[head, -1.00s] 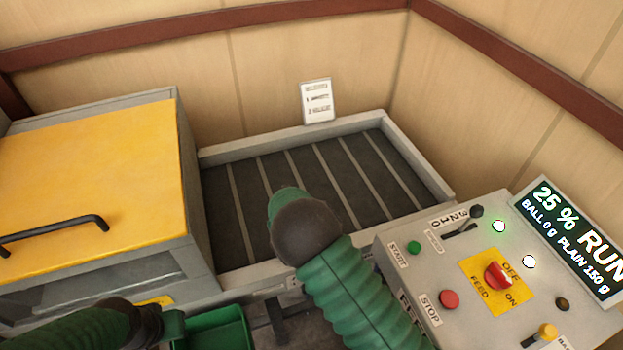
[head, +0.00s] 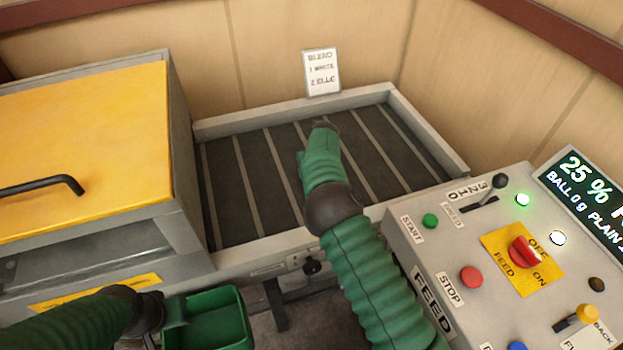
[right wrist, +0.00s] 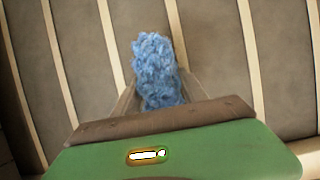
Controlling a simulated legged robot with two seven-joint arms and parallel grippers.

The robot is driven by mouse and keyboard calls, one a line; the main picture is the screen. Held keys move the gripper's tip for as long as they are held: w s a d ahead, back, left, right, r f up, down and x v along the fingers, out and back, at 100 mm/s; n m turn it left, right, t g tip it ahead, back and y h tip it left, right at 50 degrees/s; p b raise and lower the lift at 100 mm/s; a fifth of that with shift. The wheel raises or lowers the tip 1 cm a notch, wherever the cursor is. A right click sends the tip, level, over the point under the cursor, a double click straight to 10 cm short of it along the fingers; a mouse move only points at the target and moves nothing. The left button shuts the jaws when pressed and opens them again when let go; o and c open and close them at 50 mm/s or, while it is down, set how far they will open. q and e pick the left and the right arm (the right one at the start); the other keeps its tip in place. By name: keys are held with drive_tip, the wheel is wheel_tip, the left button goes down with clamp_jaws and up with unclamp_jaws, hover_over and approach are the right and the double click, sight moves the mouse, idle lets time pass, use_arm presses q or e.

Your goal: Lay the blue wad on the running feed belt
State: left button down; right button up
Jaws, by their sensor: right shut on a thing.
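The blue wad (right wrist: 156,65) is a fluffy clump between the fingers of my right gripper (right wrist: 155,92) in the right wrist view. The gripper is shut on it. In the head view my right gripper (head: 325,125) reaches over the far middle of the feed belt (head: 238,205), and the wad is hidden there. The belt is dark with pale cross slats, which also show behind the wad in the wrist view (right wrist: 215,60). I cannot tell whether the wad touches it. My left gripper (head: 172,312) is at the lower left beside a green bin; its fingers are not clear.
A pale rim (head: 270,117) borders the belt. A yellow-lidded machine (head: 80,140) stands left. The control panel (head: 450,235) at right has a red feed knob (head: 525,252) and a lit display (head: 590,195). The green bin (head: 215,325) is low in front. A small sign (head: 322,72) stands behind.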

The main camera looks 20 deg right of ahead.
drive_tip(key=shift+w+d+f, duration=0.15)
drive_tip(key=shift+d+f, duration=0.05)
drive_tip(key=shift+f, duration=0.4)
drive_tip(key=shift+d+f, duration=0.15)
drive_tip(key=shift+f, duration=0.1)
drive_tip(key=shift+a+f, duration=0.2)
drive_tip(key=shift+f, duration=0.1)
drive_tip(key=o, duration=1.4)
drive_tip(key=shift+d, duration=0.1)
drive_tip(key=shift+r, duration=0.1)
drive_tip(key=v, duration=1.2)
drive_tip(key=shift+r+p, duration=0.35)
drive_tip(key=shift+r, duration=0.15)
